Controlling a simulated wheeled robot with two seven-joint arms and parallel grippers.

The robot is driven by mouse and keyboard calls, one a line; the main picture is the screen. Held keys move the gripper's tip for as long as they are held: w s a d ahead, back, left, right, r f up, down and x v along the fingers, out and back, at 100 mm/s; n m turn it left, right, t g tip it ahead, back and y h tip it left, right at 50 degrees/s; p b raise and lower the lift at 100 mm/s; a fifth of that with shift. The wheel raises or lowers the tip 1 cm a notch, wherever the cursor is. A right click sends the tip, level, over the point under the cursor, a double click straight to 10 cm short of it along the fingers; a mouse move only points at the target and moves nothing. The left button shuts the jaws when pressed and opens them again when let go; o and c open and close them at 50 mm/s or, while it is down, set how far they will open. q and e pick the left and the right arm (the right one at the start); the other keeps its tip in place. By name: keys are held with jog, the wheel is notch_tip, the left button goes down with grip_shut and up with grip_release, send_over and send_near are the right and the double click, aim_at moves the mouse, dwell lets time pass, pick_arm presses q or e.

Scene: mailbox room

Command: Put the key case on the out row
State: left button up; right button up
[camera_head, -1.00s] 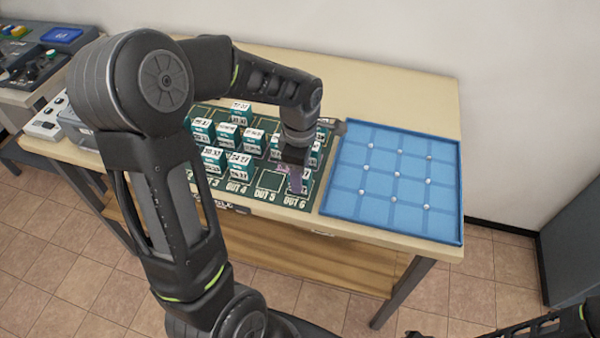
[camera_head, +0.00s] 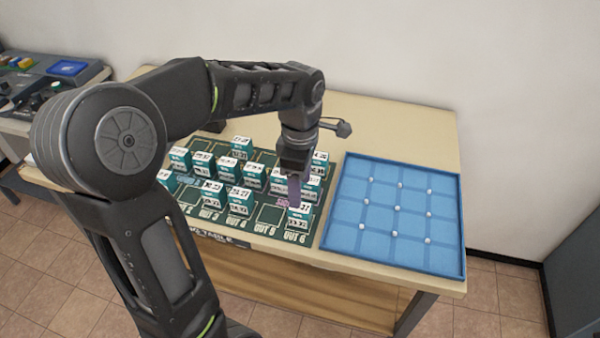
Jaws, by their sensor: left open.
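Several teal-and-white key cases with printed labels stand on a dark green board (camera_head: 269,215) on the table. One key case (camera_head: 299,215) stands at the square marked OUT 6, at the board's front right. My left gripper (camera_head: 294,201) points down just above and behind this case. Its purple fingers are open, and they partly overlap the case's upper edge in the picture, so I cannot tell whether they touch it. My right gripper is out of view.
A blue tray (camera_head: 345,235) with a grid and several small white balls lies right of the board. The wooden table (camera_head: 385,120) is clear behind it. A control panel (camera_head: 40,90) stands at the far left, and a white wall is behind.

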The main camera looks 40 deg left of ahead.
pick_arm(q)
notch_tip(320, 180, up, 4)
jog(key=shift+f, duration=0.1)
dwell(0.9)
